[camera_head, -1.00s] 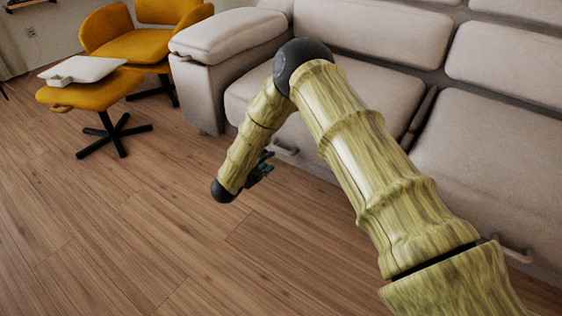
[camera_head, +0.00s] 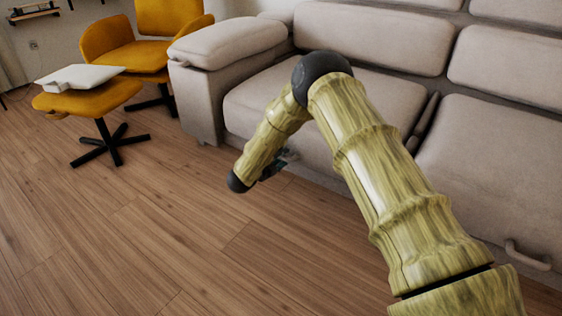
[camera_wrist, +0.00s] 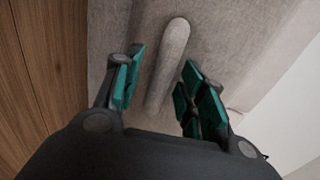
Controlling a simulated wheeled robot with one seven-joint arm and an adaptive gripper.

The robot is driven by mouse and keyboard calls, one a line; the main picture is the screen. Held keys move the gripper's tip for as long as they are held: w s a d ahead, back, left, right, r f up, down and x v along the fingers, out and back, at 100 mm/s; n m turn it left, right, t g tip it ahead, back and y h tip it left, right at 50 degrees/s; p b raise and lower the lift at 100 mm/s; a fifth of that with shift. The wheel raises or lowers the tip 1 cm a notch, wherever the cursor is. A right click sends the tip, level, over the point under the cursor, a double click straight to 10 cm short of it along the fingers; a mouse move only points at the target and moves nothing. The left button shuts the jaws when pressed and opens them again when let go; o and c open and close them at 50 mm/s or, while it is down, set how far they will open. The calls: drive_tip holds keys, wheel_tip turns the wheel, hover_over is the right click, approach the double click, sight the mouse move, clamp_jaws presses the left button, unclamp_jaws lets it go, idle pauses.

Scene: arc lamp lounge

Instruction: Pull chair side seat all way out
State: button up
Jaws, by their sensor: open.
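The chair-side seat (camera_head: 258,103) is the light grey sofa seat nearest the yellow chair. It lies beside the armrest, and its front shows close up in the wrist view (camera_wrist: 220,40). A grey bar handle (camera_wrist: 168,62) on that front lies between my fingers in the wrist view. In the head view my gripper (camera_head: 280,165) is low in front of this seat and hides the handle. My gripper (camera_wrist: 162,88) is open, with one teal-padded finger on each side of the handle. I cannot tell whether either finger touches it.
The other seat (camera_head: 490,160) has its own handle (camera_head: 525,256) at the right. A yellow chair (camera_head: 150,50) and a yellow footstool (camera_head: 85,97) with a white object (camera_head: 80,77) on it stand at the left. The wooden floor (camera_head: 150,230) in front of the sofa is clear.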

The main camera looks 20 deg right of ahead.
drive_tip(key=shift+w+d, duration=0.35)
drive_tip(key=shift+d, duration=0.1)
drive_tip(key=shift+c, duration=0.5)
drive_tip(key=shift+f, duration=0.1)
clamp_jaws()
drive_tip(key=shift+s, duration=0.1)
